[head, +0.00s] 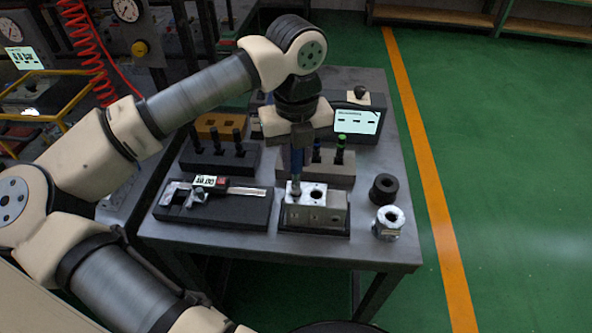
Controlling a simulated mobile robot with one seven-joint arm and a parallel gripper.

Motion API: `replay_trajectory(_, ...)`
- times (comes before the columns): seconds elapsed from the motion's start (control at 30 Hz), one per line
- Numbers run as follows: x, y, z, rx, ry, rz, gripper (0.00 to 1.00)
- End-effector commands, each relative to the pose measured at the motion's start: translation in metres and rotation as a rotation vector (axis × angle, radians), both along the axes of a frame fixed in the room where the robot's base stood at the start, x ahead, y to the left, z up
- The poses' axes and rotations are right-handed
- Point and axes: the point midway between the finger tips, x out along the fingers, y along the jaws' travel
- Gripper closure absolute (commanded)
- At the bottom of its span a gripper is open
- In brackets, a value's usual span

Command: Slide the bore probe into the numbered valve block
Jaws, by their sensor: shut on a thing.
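The numbered valve block (318,214) is a silver metal block on a black base near the table's front edge. A dark round bore shows in its top, and small marks on its front face are too small to read. The probe's lower metal end comes down at the left part of the block's top. I cannot tell whether its tip is inside a bore or only in front of or above it.
A caliper (236,190) lies on a dark block (215,208) at the left. A black ring (383,188) and a metal fitting (388,223) stand at the right. Behind are racks with upright tools (220,156) and a lit display (357,121). The table's right front corner is bare.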

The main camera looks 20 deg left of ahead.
Motion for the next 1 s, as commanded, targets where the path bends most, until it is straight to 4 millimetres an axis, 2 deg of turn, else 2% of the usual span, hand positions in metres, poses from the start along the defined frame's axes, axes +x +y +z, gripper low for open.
replay_trajectory(0.03, 0.000, 0.000, -0.016, -0.003, 0.002, 0.000, 1.00)
replay_trajectory(0.17, 0.000, 0.000, -0.030, -0.001, 0.000, 0.001, 1.00)
replay_trajectory(0.4, 0.000, 0.000, -0.029, -0.001, -0.001, 0.001, 1.00)
replay_trajectory(1.0, 0.000, 0.000, -0.042, 0.000, 0.000, 0.000, 1.00)
